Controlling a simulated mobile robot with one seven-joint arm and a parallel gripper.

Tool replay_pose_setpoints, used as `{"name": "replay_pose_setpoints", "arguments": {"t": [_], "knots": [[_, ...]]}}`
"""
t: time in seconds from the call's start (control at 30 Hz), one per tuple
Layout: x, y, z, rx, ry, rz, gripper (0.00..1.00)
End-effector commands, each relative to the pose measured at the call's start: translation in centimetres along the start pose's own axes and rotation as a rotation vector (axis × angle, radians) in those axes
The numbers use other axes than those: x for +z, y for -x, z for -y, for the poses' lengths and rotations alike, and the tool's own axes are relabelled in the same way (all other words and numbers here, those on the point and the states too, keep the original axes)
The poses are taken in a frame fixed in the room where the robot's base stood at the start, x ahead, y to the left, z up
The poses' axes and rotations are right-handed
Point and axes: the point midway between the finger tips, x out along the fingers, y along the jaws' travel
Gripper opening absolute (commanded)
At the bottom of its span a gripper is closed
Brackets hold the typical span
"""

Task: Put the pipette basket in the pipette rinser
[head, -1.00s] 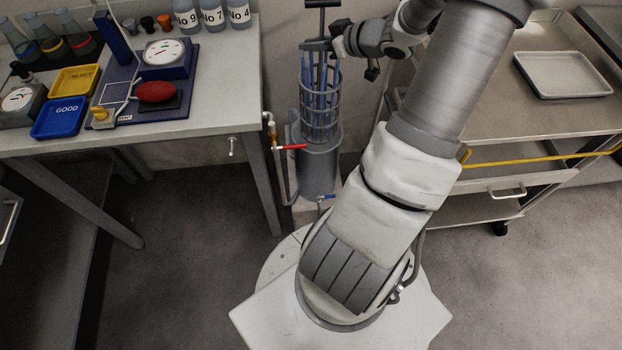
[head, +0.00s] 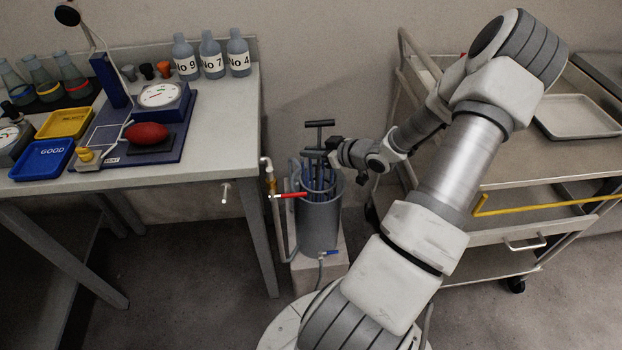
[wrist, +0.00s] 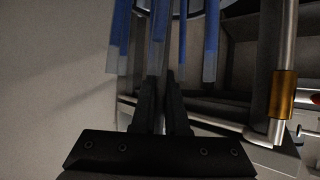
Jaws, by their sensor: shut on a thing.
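The pipette rinser (head: 319,228) is a grey upright cylinder on a light block between the bench and the cart. The pipette basket (head: 317,178), holding several blue pipettes, stands mostly down inside the rinser, with its top near the rim. Its wire sides are largely hidden by the rinser wall. The basket's T-shaped handle (head: 320,124) rises above the rinser. My gripper (head: 328,152) is shut on the handle's rod from the right, above the rim. In the wrist view the fingers (wrist: 161,108) close around the thin rod, and blue pipettes (wrist: 120,40) show beyond them.
Pipes with a red-handled valve (head: 290,195) and a brass fitting (wrist: 283,95) run along the rinser's left side. The bench (head: 215,125) stands left, with bottles, trays and a scale. A cart (head: 520,180) with a yellow bar stands right.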

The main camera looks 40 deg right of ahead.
Motion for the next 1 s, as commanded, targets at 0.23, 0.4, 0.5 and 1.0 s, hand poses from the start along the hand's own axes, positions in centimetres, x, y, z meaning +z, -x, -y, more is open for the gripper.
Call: {"name": "replay_pose_setpoints", "arguments": {"t": [0.23, 0.4, 0.5, 1.0], "knots": [[3.1, -1.8, 0.0, 0.001, 0.0, -0.002, 0.0], [4.2, -2.4, 0.0, 0.0, 0.0, -0.001, 0.0], [5.7, -3.2, 0.0, 0.0, -0.002, -0.002, 0.0], [7.2, -4.0, 0.0, 0.0, 0.001, -0.001, 0.0]]}}
